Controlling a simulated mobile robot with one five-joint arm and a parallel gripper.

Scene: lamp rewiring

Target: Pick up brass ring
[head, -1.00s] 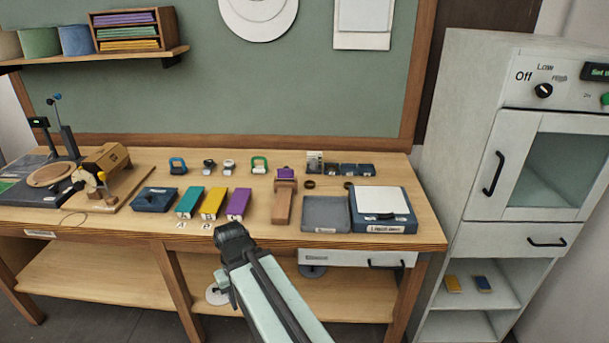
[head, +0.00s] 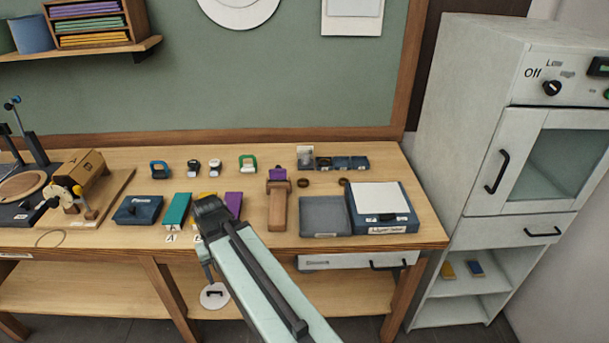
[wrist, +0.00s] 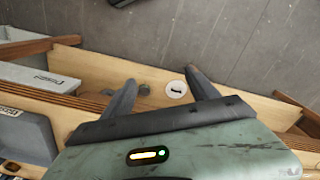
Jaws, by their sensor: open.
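Two small dark ring-shaped pieces lie on the bench in the head view. One ring (head: 302,183) is behind the grey tray, and another ring (head: 345,182) is behind the blue scale-like box. Both look brownish, and I cannot tell for sure which is the brass ring. My gripper (head: 210,212) is in front of the bench's front edge, left of and nearer than both rings. In the wrist view my gripper (wrist: 160,80) has its two fingers apart with nothing between them. No ring shows clearly in the wrist view.
A wooden block with a purple top (head: 278,205), a grey tray (head: 325,218) and a blue box with a white plate (head: 380,215) stand near the rings. A blue compartment tray (head: 340,163) is behind them. A white cabinet (head: 440,130) stands at right.

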